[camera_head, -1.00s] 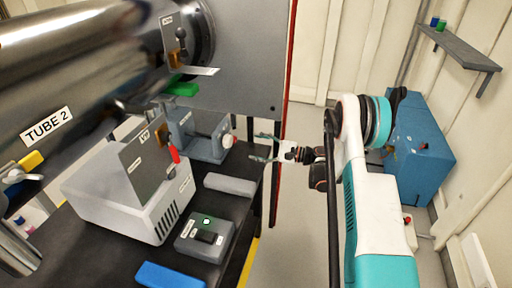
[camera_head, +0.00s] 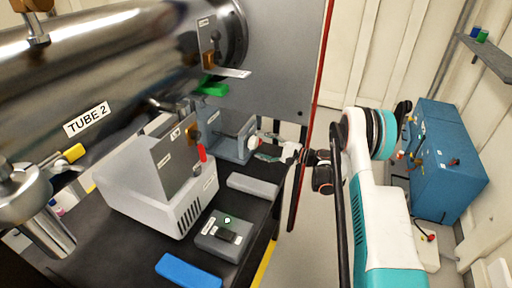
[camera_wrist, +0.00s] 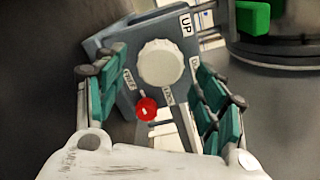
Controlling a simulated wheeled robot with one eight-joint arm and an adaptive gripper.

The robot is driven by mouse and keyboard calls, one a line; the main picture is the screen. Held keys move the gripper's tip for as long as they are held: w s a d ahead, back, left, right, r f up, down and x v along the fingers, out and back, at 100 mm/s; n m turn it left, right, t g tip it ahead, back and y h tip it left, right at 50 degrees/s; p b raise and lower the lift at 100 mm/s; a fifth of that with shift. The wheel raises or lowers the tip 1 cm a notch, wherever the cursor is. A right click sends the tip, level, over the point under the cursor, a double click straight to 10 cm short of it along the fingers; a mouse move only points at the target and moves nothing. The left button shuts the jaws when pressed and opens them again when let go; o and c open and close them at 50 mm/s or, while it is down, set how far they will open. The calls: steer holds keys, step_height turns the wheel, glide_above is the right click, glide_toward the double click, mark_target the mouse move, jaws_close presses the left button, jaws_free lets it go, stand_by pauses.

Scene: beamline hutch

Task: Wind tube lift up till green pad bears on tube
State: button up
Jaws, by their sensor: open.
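The tube lift (camera_head: 232,138) is a blue-grey box on the black bench, with a white round knob (camera_wrist: 160,63) on its face. The wrist view shows an "UP" label, and a red-ended lever (camera_wrist: 147,108) below the knob beside small labels. My gripper (camera_wrist: 153,82) is open, its teal fingers on either side of the knob; I cannot tell whether they touch it. The green pad (camera_head: 211,89) is above the lift, under the steel tube (camera_head: 60,75) labelled "TUBE 2"; it appears to be the green block (camera_wrist: 253,17) in the wrist view. Contact between pad and tube is unclear.
A white instrument box (camera_head: 140,190) with an upright plate and red handle stands left of the lift. A grey block (camera_head: 253,186), a grey control box (camera_head: 222,236) and a blue block (camera_head: 188,271) lie on the bench. A blue cabinet (camera_head: 445,165) stands at right.

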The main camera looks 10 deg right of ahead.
mark_target(257, 144)
steer(key=shift+b+x, duration=0.4)
steer(key=shift+x, duration=1.4)
steer(key=c, duration=1.1)
